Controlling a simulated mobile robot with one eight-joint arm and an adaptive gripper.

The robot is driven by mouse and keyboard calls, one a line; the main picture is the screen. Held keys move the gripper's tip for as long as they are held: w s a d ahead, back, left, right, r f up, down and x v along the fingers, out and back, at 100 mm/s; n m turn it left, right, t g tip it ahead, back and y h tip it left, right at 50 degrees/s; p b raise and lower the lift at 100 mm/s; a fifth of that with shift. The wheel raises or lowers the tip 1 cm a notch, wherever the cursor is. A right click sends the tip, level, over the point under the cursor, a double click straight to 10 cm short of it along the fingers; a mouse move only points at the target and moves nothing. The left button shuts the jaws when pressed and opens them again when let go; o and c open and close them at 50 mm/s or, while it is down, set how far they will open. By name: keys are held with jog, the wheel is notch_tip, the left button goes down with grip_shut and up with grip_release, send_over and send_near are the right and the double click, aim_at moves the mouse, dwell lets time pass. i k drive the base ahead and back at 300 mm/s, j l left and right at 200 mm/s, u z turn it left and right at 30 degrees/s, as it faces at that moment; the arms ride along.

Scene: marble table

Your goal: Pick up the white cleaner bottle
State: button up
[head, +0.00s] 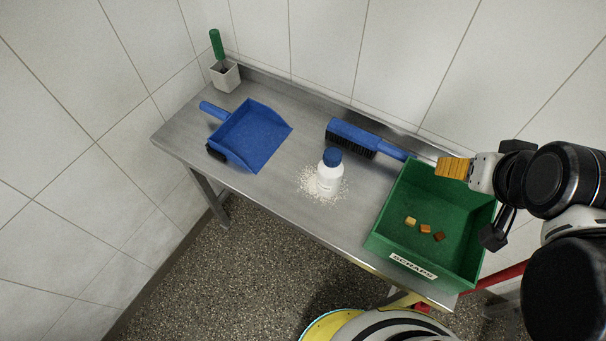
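The white cleaner bottle (329,179) with a blue cap stands upright near the middle of the metal table (290,218). Pale crumbs (311,183) lie around its base. My gripper (486,205) is at the right, over the right side of the green bin and well apart from the bottle. One dark fingertip points down and left, spread from the other side of the gripper. A striped orange-brown block shape (453,168) shows at the gripper's upper side; I cannot tell whether it is touching it. Nothing shows between the fingers.
A green bin (384,243) labelled SCRAPS holds 3 small pieces (425,229) and stands right of the bottle. A blue brush (352,137) lies behind the bottle, a blue dustpan (250,137) to the left. A white holder (225,77) with a green-handled tool stands at the back left.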

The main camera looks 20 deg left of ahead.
aim_at(328, 180)
jog(key=u, duration=0.95)
jog(key=k+j+z, duration=0.15)
jog(key=k, duration=0.3)
jog(key=k+j+z, duration=0.15)
jog(key=k+j, duration=0.15)
jog(key=k, duration=0.2)
